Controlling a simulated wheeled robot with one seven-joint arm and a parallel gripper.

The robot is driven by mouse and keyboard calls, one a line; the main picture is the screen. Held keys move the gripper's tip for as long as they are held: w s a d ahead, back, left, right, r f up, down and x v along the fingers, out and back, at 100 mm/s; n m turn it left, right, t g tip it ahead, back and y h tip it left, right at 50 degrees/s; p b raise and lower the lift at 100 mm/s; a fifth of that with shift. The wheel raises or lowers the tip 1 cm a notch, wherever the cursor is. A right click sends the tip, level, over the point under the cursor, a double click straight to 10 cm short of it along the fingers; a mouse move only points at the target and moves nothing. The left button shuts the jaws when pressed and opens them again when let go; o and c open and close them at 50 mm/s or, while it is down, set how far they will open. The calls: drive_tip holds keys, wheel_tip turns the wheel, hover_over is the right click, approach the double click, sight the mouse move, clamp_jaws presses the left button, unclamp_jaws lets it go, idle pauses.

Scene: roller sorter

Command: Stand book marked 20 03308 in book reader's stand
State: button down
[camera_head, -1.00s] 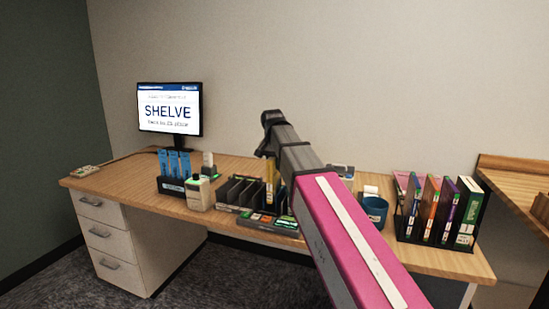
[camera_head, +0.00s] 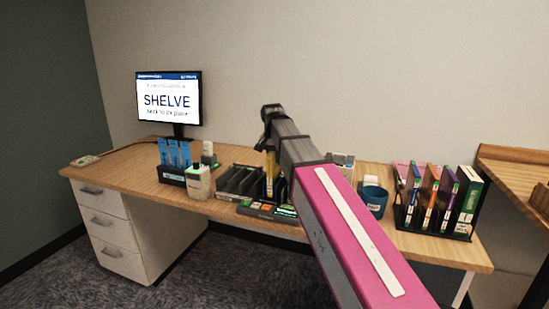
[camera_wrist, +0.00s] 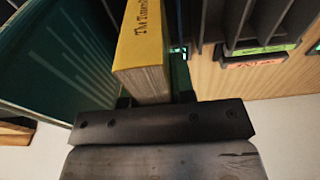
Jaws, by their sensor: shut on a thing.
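A yellow book (camera_wrist: 140,45) is held between the fingers of my gripper (camera_wrist: 156,97), its spine and page edges showing in the wrist view. The spine lettering is only partly legible and I cannot read a number on it. In the head view the yellow book (camera_head: 270,168) hangs under my gripper (camera_head: 270,142), at the right end of the black slotted rack (camera_head: 238,181). A low dark unit (camera_head: 262,211) with green-lit parts lies in front of the rack; I cannot tell whether it is the reader's stand. The book's lower end is hidden.
A monitor (camera_head: 168,100) reads SHELVE. Left of the rack stand a holder with blue items (camera_head: 173,178) and a pale bottle-like object (camera_head: 198,183). A blue cup (camera_head: 374,200) and a black rack of books (camera_head: 432,226) are to the right. The desk's left part is mostly clear.

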drive_tip(key=shift+f, duration=0.4)
drive_tip(key=c, duration=0.9)
unclamp_jaws()
drive_tip(key=shift+r, duration=0.1)
drive_tip(key=r, duration=0.7)
drive_tip(key=s+r, duration=0.1)
drive_tip(key=r, duration=0.2)
drive_tip(key=shift+s+a+r, duration=0.1)
drive_tip(key=shift+a+r, duration=0.15)
drive_tip(key=shift+r, duration=0.05)
